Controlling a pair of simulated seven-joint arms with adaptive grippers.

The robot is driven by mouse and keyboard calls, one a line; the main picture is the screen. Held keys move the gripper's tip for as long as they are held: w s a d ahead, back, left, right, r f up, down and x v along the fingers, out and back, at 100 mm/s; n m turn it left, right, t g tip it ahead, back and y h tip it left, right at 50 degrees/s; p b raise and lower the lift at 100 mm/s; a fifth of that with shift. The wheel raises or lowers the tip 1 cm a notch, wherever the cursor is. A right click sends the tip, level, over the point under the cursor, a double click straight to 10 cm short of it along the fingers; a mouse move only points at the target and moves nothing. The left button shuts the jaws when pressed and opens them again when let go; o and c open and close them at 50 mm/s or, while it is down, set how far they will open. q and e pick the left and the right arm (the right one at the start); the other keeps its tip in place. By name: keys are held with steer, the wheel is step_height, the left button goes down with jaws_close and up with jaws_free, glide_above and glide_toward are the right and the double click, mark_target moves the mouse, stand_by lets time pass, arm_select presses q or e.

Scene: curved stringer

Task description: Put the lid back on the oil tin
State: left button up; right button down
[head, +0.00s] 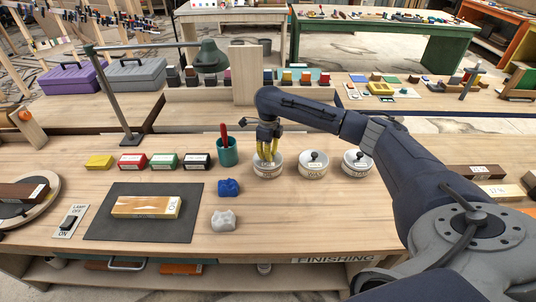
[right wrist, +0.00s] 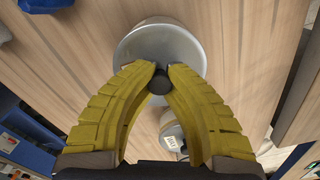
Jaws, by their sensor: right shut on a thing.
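Three round pale tins with labels stand in a row on the bench in the head view. The left tin (head: 267,171) is under my right gripper; its label is too small to read surely. The middle tin (head: 312,170) and right tin (head: 356,167) have lids with dark knobs. My right gripper (head: 267,157) points down with yellow fingers shut on a dark lid knob (right wrist: 160,83). In the right wrist view a round grey lid or tin top (right wrist: 160,45) lies beneath the knob. I cannot tell whether the lid is fully seated. My left gripper is not in view.
A green cup (head: 227,152) with a red item stands left of the tins. A blue lump (head: 229,187) and a whitish lump (head: 223,220) lie in front of it. A dark mat (head: 110,230) bears a wooden block. The bench front before the tins is clear.

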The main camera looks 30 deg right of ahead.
stand_by(0.3)
steer(key=c, duration=0.8)
jaws_free()
steer(key=shift+c, duration=0.2)
steer(key=shift+r, duration=0.1)
steer(key=shift+r, duration=3.35)
jaws_close()
